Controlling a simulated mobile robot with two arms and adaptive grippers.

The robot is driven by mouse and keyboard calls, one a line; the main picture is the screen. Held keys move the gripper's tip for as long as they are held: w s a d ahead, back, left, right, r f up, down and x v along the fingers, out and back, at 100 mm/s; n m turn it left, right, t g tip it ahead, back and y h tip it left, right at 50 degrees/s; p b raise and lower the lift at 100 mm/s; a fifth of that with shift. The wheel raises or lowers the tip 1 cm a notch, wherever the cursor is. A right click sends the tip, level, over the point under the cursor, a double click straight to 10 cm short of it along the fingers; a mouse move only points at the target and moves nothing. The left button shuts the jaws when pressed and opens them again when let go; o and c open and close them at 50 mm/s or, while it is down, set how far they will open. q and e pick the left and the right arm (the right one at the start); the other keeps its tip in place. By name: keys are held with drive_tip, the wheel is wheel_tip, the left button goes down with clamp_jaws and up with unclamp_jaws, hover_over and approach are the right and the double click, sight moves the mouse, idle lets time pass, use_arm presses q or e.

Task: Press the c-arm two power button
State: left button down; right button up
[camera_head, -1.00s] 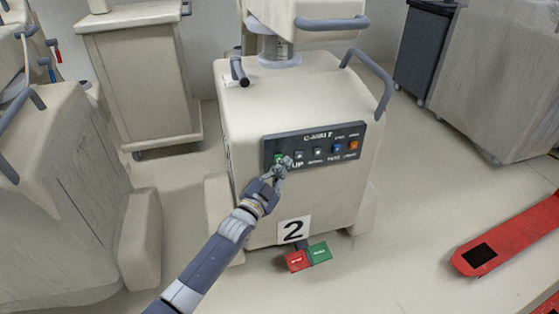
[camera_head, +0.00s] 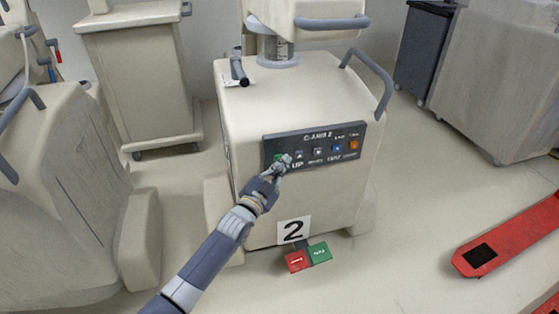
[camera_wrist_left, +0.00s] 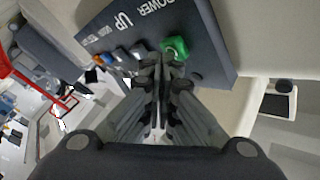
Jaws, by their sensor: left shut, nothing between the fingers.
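The C-arm 2 cart (camera_head: 300,95) is a beige cabinet with a "2" label on its lower front. Its dark control panel (camera_head: 313,146) carries a row of buttons. The green power button (camera_wrist_left: 175,47) sits at the panel's left end in the head view, partly hidden by my gripper. My left gripper (camera_head: 284,162) is shut and empty, its fingertips at the panel by the green button. In the left wrist view, the fingertips (camera_wrist_left: 166,62) are right beside or against the green button, below the POWER lettering. I cannot tell whether they touch it. My right gripper is not in view.
A red and green foot pedal (camera_head: 308,256) lies at the cart's base. Another beige cart (camera_head: 70,190) stands close at left, with a cabinet (camera_head: 140,75) behind it. A red flat bar (camera_head: 510,235) lies at right. The floor between is clear.

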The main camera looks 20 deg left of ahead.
use_arm(q)
drive_tip(key=shift+w, duration=0.1)
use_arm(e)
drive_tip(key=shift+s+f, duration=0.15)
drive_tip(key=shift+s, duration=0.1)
use_arm(q)
drive_tip(key=shift+w+a, duration=0.1)
drive_tip(key=shift+a, duration=0.05)
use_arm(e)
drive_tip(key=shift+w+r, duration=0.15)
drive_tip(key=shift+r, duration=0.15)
use_arm(q)
drive_tip(key=shift+s+d+p, duration=0.35)
drive_tip(key=shift+s+p, duration=0.1)
drive_tip(key=shift+s, duration=0.1)
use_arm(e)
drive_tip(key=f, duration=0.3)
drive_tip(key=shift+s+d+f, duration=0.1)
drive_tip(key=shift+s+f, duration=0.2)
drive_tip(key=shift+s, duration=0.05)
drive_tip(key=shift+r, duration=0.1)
